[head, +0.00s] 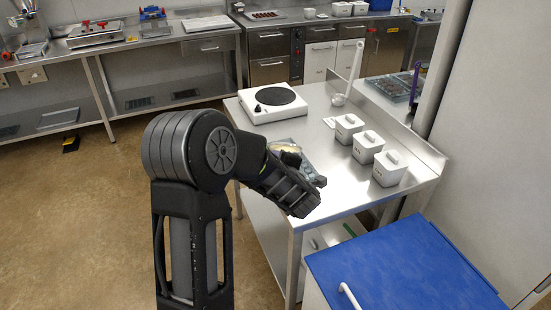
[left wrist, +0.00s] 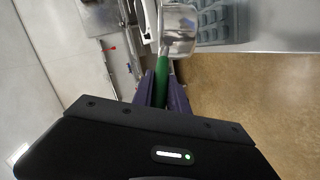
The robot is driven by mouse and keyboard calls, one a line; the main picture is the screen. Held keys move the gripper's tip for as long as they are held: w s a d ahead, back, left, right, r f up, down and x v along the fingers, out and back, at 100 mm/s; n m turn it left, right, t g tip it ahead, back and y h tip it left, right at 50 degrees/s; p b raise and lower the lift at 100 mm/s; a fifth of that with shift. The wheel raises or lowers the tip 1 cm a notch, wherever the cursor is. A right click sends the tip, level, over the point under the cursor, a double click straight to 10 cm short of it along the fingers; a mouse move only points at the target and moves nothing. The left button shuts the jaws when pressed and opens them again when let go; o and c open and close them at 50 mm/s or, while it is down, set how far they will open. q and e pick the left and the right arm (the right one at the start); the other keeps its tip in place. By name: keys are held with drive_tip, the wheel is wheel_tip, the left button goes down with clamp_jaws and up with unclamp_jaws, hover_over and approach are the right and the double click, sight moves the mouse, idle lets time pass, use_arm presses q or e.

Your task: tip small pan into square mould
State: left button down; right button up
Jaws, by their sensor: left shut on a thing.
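The small pan (left wrist: 180,24) is a shiny metal cup with a green handle (left wrist: 161,78). My left gripper (left wrist: 162,88) is shut on that handle, its dark fingers on either side. In the head view my forearm and wrist hide most of the gripper, and a yellowish metallic bit of the pan (head: 289,157) shows beyond the wrist. The grey-blue mould with square cavities (head: 312,170) lies on the steel table, partly hidden by my wrist. It also shows in the left wrist view (left wrist: 222,18), right beside the pan. I cannot tell the pan's tilt or contents.
A white hot plate (head: 274,103) stands on the steel table (head: 345,200), behind the mould. Several white lidded tubs (head: 368,147) line its right side. A blue-topped unit (head: 400,270) is in front.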

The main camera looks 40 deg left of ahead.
use_arm(q)
drive_tip(key=shift+w+a+r+g+p, duration=0.1)
drive_tip(key=shift+w+r+g+p, duration=0.1)
drive_tip(key=shift+r+p, duration=0.2)
drive_tip(key=shift+w+r+g+p, duration=0.1)
drive_tip(key=shift+r+g+p, duration=0.15)
drive_tip(key=shift+r, duration=0.2)
drive_tip(key=shift+r, duration=0.15)
idle(1.2)
drive_tip(key=shift+w+a+r+m+g+h, duration=0.25)
drive_tip(key=shift+w+r+g+h, duration=0.2)
drive_tip(key=shift+r, duration=0.15)
drive_tip(key=shift+w+a+r+m+g+h, duration=0.15)
drive_tip(key=shift+w+r+m+g+h, duration=0.1)
drive_tip(key=shift+w+r+g+h, duration=0.25)
drive_tip(key=shift+s+r, duration=0.1)
drive_tip(key=shift+s, duration=0.05)
idle(1.2)
drive_tip(key=shift+w+a+r+m+g+h, duration=0.15)
drive_tip(key=shift+w+a+r+g+h, duration=0.15)
drive_tip(key=shift+w+r, duration=0.25)
drive_tip(key=shift+w+a+r+m+g+h, duration=0.15)
drive_tip(key=shift+w+a+r+g, duration=0.1)
drive_tip(key=shift+w+r+g, duration=0.25)
drive_tip(key=shift+w+f, duration=0.1)
idle(0.5)
drive_tip(key=shift+w, duration=0.1)
idle(0.8)
